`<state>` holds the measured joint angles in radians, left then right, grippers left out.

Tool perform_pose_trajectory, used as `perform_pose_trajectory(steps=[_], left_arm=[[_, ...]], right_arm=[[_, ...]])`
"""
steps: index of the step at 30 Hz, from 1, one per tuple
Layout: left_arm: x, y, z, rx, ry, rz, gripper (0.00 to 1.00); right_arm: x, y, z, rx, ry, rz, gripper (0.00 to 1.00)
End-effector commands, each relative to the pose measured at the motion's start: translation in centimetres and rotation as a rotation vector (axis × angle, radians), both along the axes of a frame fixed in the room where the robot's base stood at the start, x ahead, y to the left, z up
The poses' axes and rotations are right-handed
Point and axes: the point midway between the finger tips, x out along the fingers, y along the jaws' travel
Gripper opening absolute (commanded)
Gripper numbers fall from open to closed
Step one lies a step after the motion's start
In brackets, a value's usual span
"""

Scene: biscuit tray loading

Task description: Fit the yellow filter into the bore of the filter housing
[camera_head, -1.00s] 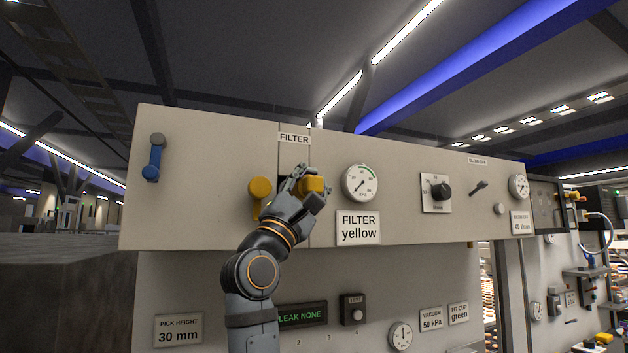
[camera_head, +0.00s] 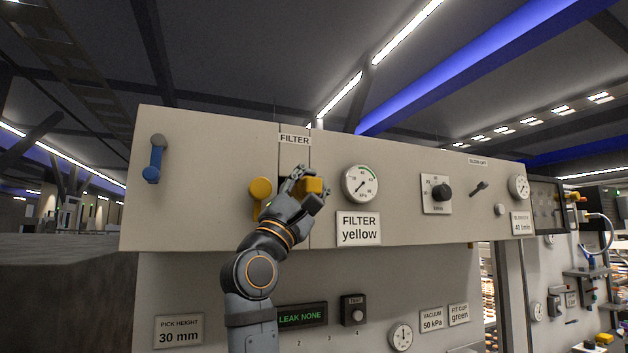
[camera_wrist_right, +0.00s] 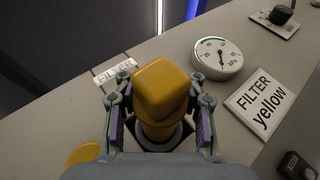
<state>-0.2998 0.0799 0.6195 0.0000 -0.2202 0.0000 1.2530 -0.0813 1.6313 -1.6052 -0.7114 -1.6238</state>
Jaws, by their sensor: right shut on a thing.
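My right gripper (camera_head: 309,188) is shut on the yellow filter (camera_head: 313,185), in front of the panel below the FILTER label. In the right wrist view the filter (camera_wrist_right: 160,88) is a blocky yellow piece with a rounder lower part, between the two fingers of the gripper (camera_wrist_right: 160,105). A grey ring and a dark opening, seemingly the filter housing (camera_wrist_right: 172,142), show around the filter's far end. The fingers and filter hide most of the bore, so I cannot tell how deep the filter sits. My left gripper is not in view.
A yellow round-headed handle (camera_head: 260,188) stands close left of my gripper. A pressure gauge (camera_head: 361,184) and a "FILTER yellow" sign (camera_head: 358,228) are to the right. A blue handle (camera_head: 154,158) is at the panel's far left. The panel between the handles is bare.

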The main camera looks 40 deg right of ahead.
Motion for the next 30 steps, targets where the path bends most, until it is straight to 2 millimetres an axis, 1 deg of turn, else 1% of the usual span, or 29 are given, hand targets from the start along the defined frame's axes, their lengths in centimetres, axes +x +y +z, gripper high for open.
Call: perform_pose_trajectory(steps=[30], left_arm=[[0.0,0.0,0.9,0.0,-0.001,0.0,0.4]], right_arm=[[2.5,-0.6,0.1,0.0,0.001,-0.001,0.0]])
